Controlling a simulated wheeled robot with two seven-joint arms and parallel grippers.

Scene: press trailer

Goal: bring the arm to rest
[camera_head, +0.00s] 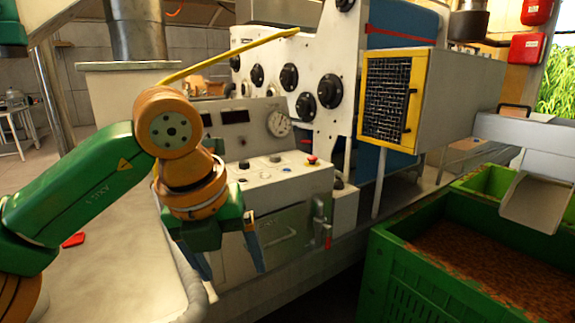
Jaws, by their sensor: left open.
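My left arm, green and orange, comes in from the left. My left gripper (226,258) points down in front of the grey control panel of the press machine. Its two blue-grey fingers are spread apart with nothing between them. It hangs near the rounded edge of the pale table (120,275). I cannot tell whether it touches anything. My right gripper is not in view.
The control panel (265,178) has a gauge (278,124) and a red button (312,160). A red-handled lever (326,232) is right of the gripper. A green crate (425,270) of brown granules stands below a metal chute (535,200). A red piece (74,240) lies at left.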

